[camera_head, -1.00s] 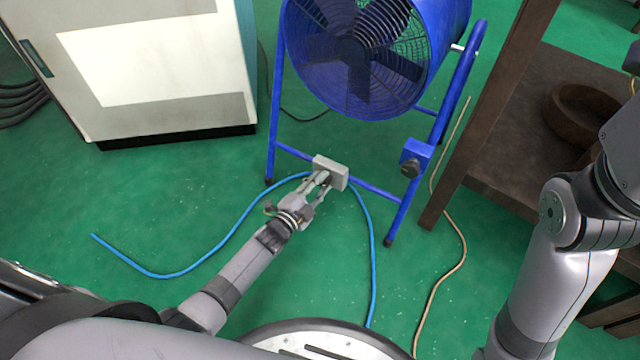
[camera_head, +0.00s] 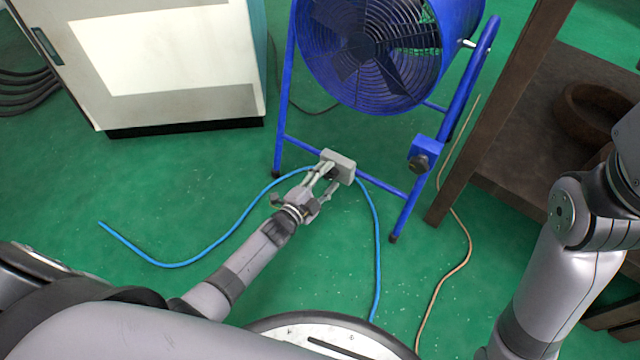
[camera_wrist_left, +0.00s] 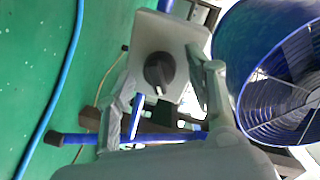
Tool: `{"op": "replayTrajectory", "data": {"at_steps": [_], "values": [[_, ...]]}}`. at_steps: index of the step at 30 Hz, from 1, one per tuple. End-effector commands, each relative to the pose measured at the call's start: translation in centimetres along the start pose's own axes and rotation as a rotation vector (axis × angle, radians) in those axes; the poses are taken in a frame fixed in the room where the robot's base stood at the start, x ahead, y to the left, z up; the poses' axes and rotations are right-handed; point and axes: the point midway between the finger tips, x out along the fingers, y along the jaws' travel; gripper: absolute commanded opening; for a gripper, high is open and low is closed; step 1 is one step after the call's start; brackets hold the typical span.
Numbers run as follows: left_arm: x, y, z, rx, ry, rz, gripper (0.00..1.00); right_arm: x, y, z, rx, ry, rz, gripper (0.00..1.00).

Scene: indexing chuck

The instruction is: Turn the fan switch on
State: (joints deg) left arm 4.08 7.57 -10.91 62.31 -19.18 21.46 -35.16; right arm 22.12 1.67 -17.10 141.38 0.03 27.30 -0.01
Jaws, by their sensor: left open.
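The blue drum fan (camera_head: 370,55) stands on a blue tube frame. A grey switch box (camera_head: 338,165) sits on its lower crossbar. In the left wrist view the switch box (camera_wrist_left: 170,30) shows a black rotary knob (camera_wrist_left: 159,70) with a white mark toward the bottom of the picture. My left gripper (camera_head: 327,182) is open in front of the box. In the left wrist view its fingers (camera_wrist_left: 163,95) are spread on either side of the knob, apart from it as far as I can tell. My right gripper is out of view.
A blue box with a dark knob (camera_head: 420,160) is on the frame's right leg. A blue cable (camera_head: 377,250) and a tan cable (camera_head: 447,275) lie on the green floor. A white cabinet (camera_head: 165,110) stands left, a brown shelf (camera_head: 510,150) with a bowl right.

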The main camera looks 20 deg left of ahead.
Motion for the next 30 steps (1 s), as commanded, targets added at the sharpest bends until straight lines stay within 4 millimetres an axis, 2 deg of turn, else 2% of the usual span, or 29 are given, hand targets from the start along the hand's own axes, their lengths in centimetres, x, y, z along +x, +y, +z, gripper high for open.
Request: {"op": "replayTrajectory", "data": {"at_steps": [5, 12, 18, 24, 30], "values": [[-2.2, 0.2, 0.1, 0.001, -0.002, 0.002, 0.49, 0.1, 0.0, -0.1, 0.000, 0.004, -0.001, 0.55], [-7.3, 0.2, 0.1, 0.000, -0.002, 0.003, 0.49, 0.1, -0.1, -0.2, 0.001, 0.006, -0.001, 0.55], [-10.5, 0.1, 0.1, -0.001, -0.002, 0.002, 0.49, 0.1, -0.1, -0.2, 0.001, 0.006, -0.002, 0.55], [-11.8, 0.0, 0.1, 0.000, -0.002, 0.001, 0.49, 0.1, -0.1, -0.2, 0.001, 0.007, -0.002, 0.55], [-11.9, 0.0, 0.1, 0.000, -0.001, 0.001, 0.49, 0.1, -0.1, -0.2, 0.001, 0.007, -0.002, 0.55]]}}
